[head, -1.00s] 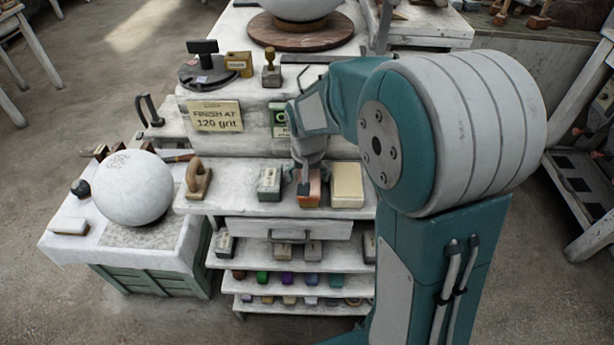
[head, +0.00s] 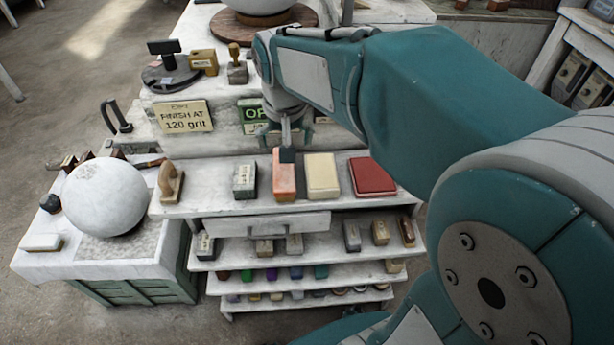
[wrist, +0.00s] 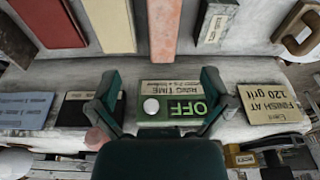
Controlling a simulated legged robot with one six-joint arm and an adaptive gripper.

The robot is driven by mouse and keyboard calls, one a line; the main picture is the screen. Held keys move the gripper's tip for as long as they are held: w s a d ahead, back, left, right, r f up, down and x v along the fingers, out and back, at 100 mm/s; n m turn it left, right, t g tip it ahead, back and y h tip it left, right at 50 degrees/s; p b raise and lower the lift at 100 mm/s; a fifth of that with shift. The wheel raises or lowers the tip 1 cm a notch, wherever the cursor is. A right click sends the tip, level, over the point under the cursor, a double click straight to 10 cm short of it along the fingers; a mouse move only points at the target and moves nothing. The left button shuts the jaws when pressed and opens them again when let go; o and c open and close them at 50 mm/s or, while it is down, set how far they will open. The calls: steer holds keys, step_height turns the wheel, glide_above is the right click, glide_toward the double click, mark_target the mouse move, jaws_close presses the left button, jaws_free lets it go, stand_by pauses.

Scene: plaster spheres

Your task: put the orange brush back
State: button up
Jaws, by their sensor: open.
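An orange block (head: 284,184) lies on the top shelf. It also shows in the wrist view (wrist: 163,28) at the top middle. It may be the orange brush; no bristles show. My gripper (head: 287,155) hangs over the far end of this block in the head view, partly covering it. In the wrist view my gripper (wrist: 160,98) is open, its two dark green fingers spread with nothing held between them. The green timer box (wrist: 168,106) marked OFF shows between the fingers, farther off.
A grey-green block (head: 245,181), a cream block (head: 322,176) and a red block (head: 373,178) share the shelf. A wooden-handled tool (head: 171,184) is at left. A white sphere (head: 104,197) stands on the side table. Lower shelves (head: 290,285) hold several small blocks.

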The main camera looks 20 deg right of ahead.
steer(key=s+n+t, duration=0.3)
steer(key=s, duration=1.2)
steer(key=shift+s+d+r, duration=0.15)
steer(key=shift+s+r, duration=0.1)
steer(key=shift+s, duration=0.1)
